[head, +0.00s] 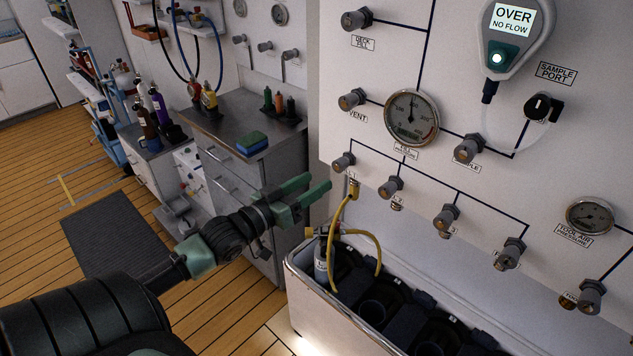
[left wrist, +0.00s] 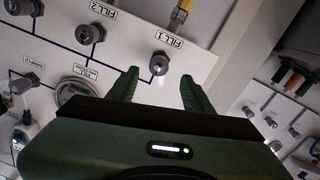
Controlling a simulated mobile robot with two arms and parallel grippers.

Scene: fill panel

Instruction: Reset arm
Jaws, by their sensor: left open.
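My left gripper (head: 310,190) is open and empty in the head view, its green fingers pointing right toward the white fill panel (head: 470,110). In the left wrist view the gripper (left wrist: 158,88) has its two fingers spread apart, with the FILL 1 knob (left wrist: 159,63) seen beyond them. I cannot tell any contact with the panel. A yellow hose (head: 377,245) is plugged in below the first knob in the lower row and runs down to a cylinder (head: 321,262) in the bin. My right gripper is not in view.
A white bin (head: 310,300) with dark slots stands below the panel. A monitor (head: 512,35) reads OVER NO FLOW. A steel-topped cabinet (head: 232,115) holds a blue-green sponge (head: 252,143) and several small bottles. The wooden floor (head: 40,160) at left is open, with a dark mat (head: 115,235).

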